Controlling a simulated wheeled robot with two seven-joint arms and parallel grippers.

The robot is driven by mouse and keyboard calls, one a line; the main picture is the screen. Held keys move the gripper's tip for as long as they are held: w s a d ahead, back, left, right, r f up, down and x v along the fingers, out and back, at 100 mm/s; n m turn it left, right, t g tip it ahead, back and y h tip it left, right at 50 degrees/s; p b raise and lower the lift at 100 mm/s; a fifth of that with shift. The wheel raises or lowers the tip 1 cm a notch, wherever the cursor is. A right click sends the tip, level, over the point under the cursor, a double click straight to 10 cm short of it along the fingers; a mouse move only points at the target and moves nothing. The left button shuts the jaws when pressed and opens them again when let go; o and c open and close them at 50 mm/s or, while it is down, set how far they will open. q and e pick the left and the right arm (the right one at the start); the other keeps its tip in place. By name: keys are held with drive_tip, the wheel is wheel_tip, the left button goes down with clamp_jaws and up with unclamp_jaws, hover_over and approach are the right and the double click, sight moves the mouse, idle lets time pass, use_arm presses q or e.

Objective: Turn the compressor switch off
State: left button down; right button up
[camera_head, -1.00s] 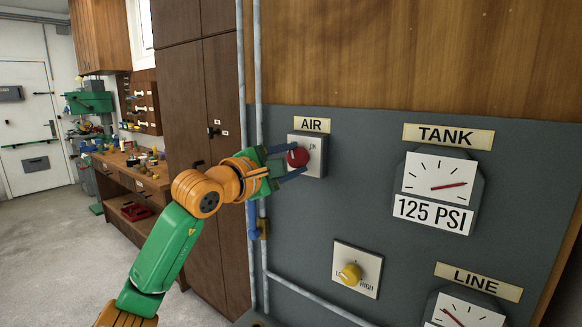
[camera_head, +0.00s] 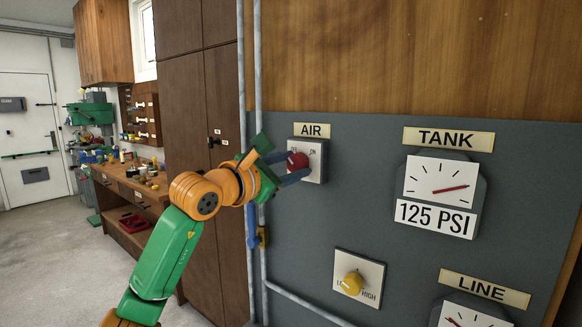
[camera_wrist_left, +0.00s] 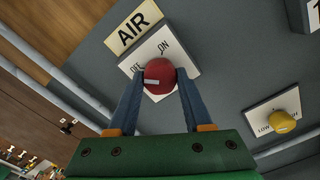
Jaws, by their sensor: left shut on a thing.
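The compressor switch is a red round knob (camera_head: 297,161) on a white plate (camera_head: 317,165) under the AIR label (camera_head: 312,131). The left wrist view shows the red knob (camera_wrist_left: 159,75) and the plate's OFF and ON lettering. A small white mark shows on the knob's left side; I cannot tell exactly which word it points to. My left gripper (camera_head: 295,166) is shut on the knob, with one blue finger on each side of it. It also shows in the left wrist view (camera_wrist_left: 159,84), tilted against the plate. My right gripper is out of view.
A yellow LOW/HIGH knob (camera_head: 352,283) sits lower on the grey panel (camera_head: 360,215). The TANK gauge (camera_head: 438,194) reads 125 PSI, with the LINE gauge (camera_head: 470,313) below. Vertical pipes (camera_head: 259,70) run left of the plate. A workbench (camera_head: 135,185) stands far left.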

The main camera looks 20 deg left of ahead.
use_arm(q)
drive_tip(key=shift+r, duration=0.2)
drive_tip(key=c, duration=0.6)
unclamp_jaws()
drive_tip(key=shift+o, duration=1.4)
drive_tip(key=shift+w+f, duration=0.15)
drive_tip(key=shift+s+a+f+b, duration=0.1)
drive_tip(key=shift+s+f+b, duration=0.05)
drive_tip(key=shift+s+b, duration=0.25)
drive_tip(key=s+a+b, duration=0.1)
drive_tip(key=s+b, duration=0.2)
drive_tip(key=s, duration=0.3)
drive_tip(key=shift+s, duration=0.15)
